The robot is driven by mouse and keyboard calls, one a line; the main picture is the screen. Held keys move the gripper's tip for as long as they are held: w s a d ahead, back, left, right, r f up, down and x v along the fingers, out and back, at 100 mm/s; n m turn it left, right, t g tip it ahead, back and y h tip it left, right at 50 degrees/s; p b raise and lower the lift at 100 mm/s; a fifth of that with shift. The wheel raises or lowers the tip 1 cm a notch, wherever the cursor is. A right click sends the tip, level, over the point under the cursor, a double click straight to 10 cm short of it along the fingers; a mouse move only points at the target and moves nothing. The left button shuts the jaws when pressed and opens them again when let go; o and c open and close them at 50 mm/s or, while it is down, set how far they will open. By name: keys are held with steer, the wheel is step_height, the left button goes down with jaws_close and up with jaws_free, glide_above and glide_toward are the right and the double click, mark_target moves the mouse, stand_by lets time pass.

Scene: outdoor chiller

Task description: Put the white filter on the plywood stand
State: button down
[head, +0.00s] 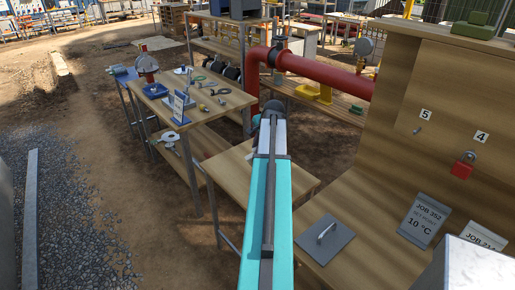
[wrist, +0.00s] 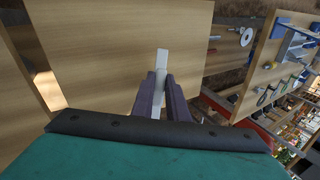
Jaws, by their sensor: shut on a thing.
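My gripper (wrist: 160,88) is shut on a slim white piece, which I take to be the white filter (wrist: 163,58). It sticks out beyond the fingertips in the wrist view; its lower part is between the fingers. Behind it is a bare plywood top (wrist: 105,45); I cannot tell whether the filter touches it. In the head view my arm reaches forward over a low plywood stand (head: 232,174), probably the same top. My arm covers part of that stand and hides the filter and the fingers.
A bench (head: 215,108) with tools and a blue holder stands beyond, at left. A red pipe (head: 325,73) runs behind my arm. At right, a wooden counter (head: 365,235) carries a grey plate (head: 324,240) and job cards (head: 425,215); a red padlock (head: 463,166) hangs above.

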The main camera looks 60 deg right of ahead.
steer(key=shift+f, duration=0.8)
steer(key=c, duration=1.7)
jaws_free()
steer(key=shift+c, duration=0.2)
steer(key=b+v, duration=0.2)
steer(key=v, duration=1)
steer(key=shift+b, duration=0.3)
steer(key=shift+w, duration=0.1)
